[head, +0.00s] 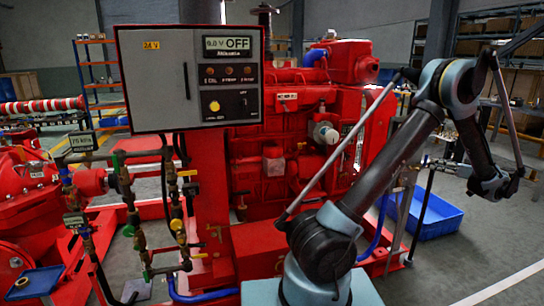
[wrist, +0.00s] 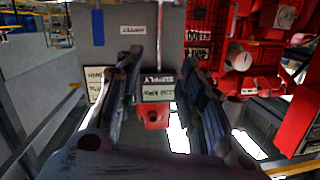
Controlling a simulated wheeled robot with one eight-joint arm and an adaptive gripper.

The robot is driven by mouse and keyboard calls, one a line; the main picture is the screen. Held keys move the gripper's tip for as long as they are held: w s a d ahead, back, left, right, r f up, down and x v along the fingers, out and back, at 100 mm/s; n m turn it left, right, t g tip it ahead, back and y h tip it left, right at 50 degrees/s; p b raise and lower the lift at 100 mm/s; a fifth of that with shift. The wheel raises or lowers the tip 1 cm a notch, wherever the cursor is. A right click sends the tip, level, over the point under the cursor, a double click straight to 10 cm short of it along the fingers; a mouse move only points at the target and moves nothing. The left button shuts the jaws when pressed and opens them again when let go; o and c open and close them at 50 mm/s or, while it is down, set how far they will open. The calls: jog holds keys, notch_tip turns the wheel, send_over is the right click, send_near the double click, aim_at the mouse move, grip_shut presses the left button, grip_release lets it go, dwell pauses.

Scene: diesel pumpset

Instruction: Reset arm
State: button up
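My arm (head: 375,160) rises from the lower middle of the head view, bends at an elbow near the upper right, and comes down to a wrist (head: 493,185) at the right. My gripper's fingers are hard to make out there. In the wrist view my gripper (wrist: 160,65) shows two dark fingers standing apart, with nothing held between them. Beyond the gap are a grey surface, an upside-down SUPPLY label (wrist: 158,87) and a small red part (wrist: 152,116). I cannot tell how far these are from the fingertips.
A grey control panel (head: 190,100) reading OFF stands before the red engine (head: 290,150). Pipes with valves (head: 130,200) and a red pump (head: 35,190) are at the left. A blue bin (head: 430,215) lies on the floor beneath my wrist. Shelves (head: 490,40) stand behind right. Floor at lower right is clear.

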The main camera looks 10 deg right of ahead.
jog(key=w+a+r+g+y, duration=0.15)
jog(key=w+a, duration=0.25)
jog(key=a, duration=0.6)
jog(key=w+a+r+g, duration=0.3)
jog(key=w+a, duration=0.1)
jog(key=a, duration=0.7)
jog(key=w+a+r+g+y, duration=0.15)
jog(key=w+a, duration=0.25)
jog(key=a, duration=0.6)
jog(key=s+a+m+g+h, duration=0.1)
jog(key=s+a+g, duration=0.15)
jog(key=a, duration=1.05)
jog(key=s+a+f+g+h, duration=0.1)
jog(key=s+a+f+g, duration=0.1)
jog(key=s+a, duration=0.55)
jog(key=s+a+f+g+h, duration=0.15)
jog(key=s+a, duration=0.35)
jog(key=a, duration=0.5)
jog(key=s+a+f+h, duration=0.1)
jog(key=s+f+h, duration=0.1)
jog(key=s+f, duration=0.2)
jog(key=s+a+f+g+h, duration=0.1)
jog(key=s+f, duration=0.4)
jog(key=s, duration=0.6)
jog(key=shift+s+a+f+h, duration=0.2)
jog(key=shift+a+h, duration=0.25)
jog(key=shift+a, duration=0.25)
